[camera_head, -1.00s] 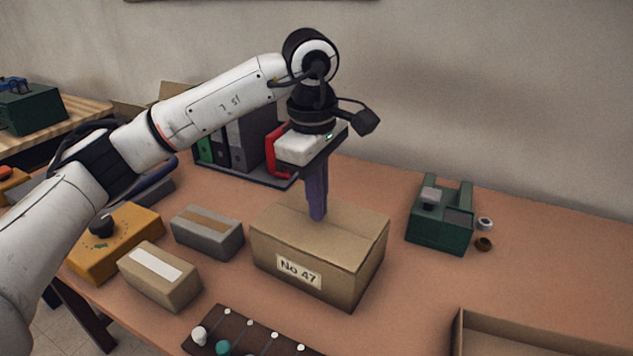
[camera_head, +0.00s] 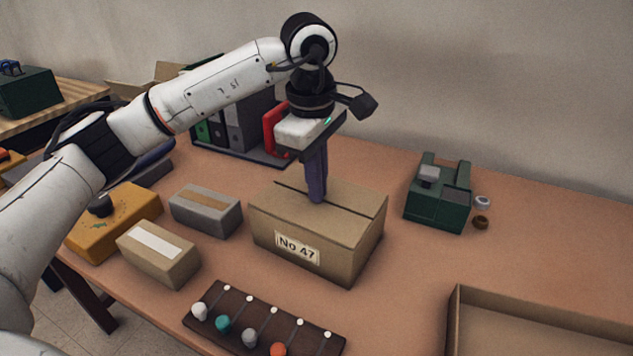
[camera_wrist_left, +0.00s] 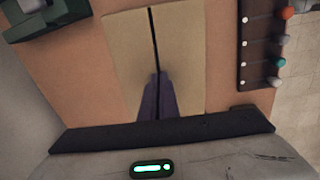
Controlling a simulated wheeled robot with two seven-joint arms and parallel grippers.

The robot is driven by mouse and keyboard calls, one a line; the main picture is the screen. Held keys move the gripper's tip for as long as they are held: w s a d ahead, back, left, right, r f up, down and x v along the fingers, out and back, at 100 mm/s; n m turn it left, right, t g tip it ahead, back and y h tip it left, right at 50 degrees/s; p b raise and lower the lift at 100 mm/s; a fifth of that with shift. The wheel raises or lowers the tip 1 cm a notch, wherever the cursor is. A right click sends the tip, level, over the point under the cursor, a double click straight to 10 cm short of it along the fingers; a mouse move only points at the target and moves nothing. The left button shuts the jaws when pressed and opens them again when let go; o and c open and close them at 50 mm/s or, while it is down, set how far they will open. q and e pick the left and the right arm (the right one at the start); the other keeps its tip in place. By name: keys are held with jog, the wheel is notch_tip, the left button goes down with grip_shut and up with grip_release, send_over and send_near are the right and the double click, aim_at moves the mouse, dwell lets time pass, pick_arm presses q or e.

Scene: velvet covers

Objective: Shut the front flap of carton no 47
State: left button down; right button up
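Carton no 47 (camera_head: 330,256) is a brown cardboard box with a "No 47" label on its front side, in the middle of the table. Its top flaps lie about level, with a narrow dark slit between them. The front flap (camera_head: 285,212) is the half nearer the label. My left gripper (camera_head: 317,198) points down over the carton with its purple fingers together and nothing seen between them. The tips are at the slit; I cannot tell whether they touch the flaps. In the left wrist view the fingers (camera_wrist_left: 158,78) meet at the slit. My right gripper is out of view.
A grey box (camera_head: 206,212), a tan box (camera_head: 158,255) and a yellow case (camera_head: 112,225) stand to the left. A peg board (camera_head: 262,325) lies in front. A green device (camera_head: 438,198) stands right, and an open tray (camera_head: 456,315) is at the front right.

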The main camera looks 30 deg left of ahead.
pick_arm(q)
jog(key=shift+s+f, duration=0.1)
jog(key=shift+f, duration=0.25)
